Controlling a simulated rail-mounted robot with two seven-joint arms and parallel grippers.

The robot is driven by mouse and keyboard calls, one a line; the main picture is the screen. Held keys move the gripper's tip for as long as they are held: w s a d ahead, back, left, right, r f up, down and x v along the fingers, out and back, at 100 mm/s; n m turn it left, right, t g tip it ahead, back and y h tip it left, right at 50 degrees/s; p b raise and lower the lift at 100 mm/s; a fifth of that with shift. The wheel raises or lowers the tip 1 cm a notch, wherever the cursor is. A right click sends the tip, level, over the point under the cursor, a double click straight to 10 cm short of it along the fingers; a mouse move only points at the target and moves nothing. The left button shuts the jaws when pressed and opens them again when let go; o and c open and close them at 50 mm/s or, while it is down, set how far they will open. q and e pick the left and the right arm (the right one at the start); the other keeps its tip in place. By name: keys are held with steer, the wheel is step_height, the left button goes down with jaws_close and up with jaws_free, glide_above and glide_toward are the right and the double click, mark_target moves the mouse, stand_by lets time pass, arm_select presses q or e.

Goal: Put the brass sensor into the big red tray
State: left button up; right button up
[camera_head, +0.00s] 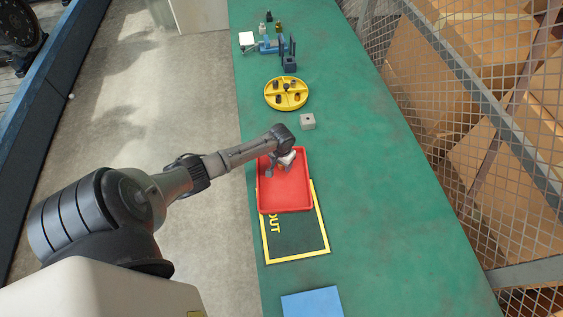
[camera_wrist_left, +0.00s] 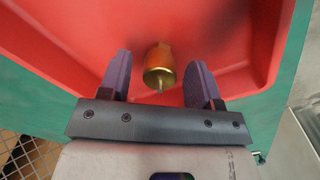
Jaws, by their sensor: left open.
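My left gripper (camera_head: 280,169) is over the far end of the tray. In the left wrist view, its two fingers are spread open. The brass sensor (camera_wrist_left: 159,66), a small golden cylinder with a thin pin, shows between the fingertips with a gap on each side. The red tray floor (camera_wrist_left: 222,32) is behind it. I cannot tell whether the sensor touches the floor. The sensor is hidden in the head view. My right gripper is not in view.
Beyond the tray are a small grey block (camera_head: 307,122) and a round yellow divided tray (camera_head: 286,93) with dark parts. A blue fixture (camera_head: 270,46) stands farther back. A blue pad (camera_head: 312,302) lies near the front. Mesh fencing (camera_head: 480,110) borders the right; the bench's right side is clear.

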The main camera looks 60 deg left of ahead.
arm_select(q)
step_height(320, 180, up, 12)
steer(key=p, duration=0.3)
steer(key=s+d+f+m+t, duration=0.1)
steer(key=s+d+m, duration=0.3)
steer(key=d, duration=0.5)
steer(key=s+d+f+m, duration=0.1)
steer(key=s+d+f, duration=0.1)
steer(key=s+d, duration=0.5)
steer(key=s+d+r+m+t, duration=0.2)
steer(key=s+d+r, duration=0.6)
steer(key=s+d, duration=0.1)
steer(key=shift+d+r+t, duration=0.3)
steer(key=shift+d, duration=0.6)
